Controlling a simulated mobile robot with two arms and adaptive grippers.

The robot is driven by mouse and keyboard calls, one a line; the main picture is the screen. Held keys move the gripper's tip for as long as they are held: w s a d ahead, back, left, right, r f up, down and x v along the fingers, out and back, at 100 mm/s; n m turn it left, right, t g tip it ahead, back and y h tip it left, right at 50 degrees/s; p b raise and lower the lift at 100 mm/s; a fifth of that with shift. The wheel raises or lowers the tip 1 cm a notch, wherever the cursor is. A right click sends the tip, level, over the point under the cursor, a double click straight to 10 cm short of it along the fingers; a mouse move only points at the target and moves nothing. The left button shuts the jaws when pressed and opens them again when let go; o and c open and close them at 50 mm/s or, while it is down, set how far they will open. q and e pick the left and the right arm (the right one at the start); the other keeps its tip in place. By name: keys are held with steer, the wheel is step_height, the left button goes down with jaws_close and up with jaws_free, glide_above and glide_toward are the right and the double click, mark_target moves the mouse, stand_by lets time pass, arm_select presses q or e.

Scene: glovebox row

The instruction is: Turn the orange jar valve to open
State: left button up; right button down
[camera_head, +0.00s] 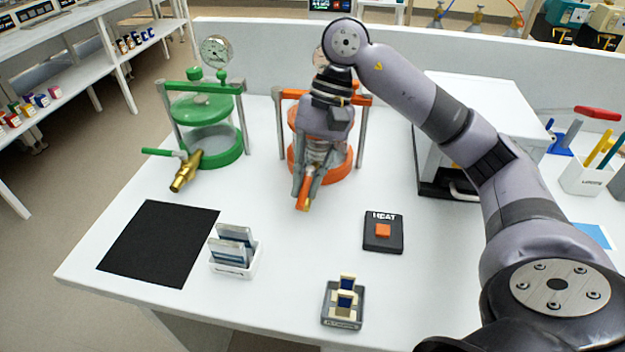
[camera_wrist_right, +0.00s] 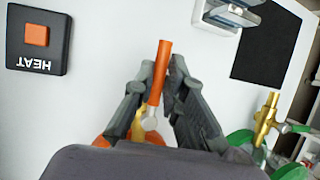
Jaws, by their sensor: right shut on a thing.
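The orange jar (camera_head: 335,165) stands at the back middle of the white table in the head view, partly hidden by my right arm. Its valve has an orange handle (camera_wrist_right: 160,72), which points away from the jar toward the table's front; its tip also shows in the head view (camera_head: 304,196). My right gripper (camera_wrist_right: 162,78) is shut on the orange handle, with one finger on each side of it. The brass valve body is mostly hidden behind the fingers. My left gripper is in neither view.
A green jar (camera_head: 207,125) with a green-handled brass valve (camera_head: 186,168) stands to the left. A black mat (camera_head: 158,243), a white rack (camera_head: 234,250), a HEAT button (camera_head: 383,231) and a small grey tray (camera_head: 342,304) lie nearer the front. A white box-shaped device (camera_head: 470,110) stands right.

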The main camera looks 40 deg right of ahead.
steer(key=shift+r, duration=0.1)
stand_by(0.4)
steer(key=c, duration=1.6)
jaws_free()
steer(key=shift+c, duration=0.2)
steer(key=v, duration=1.2)
steer(key=shift+w, duration=0.1)
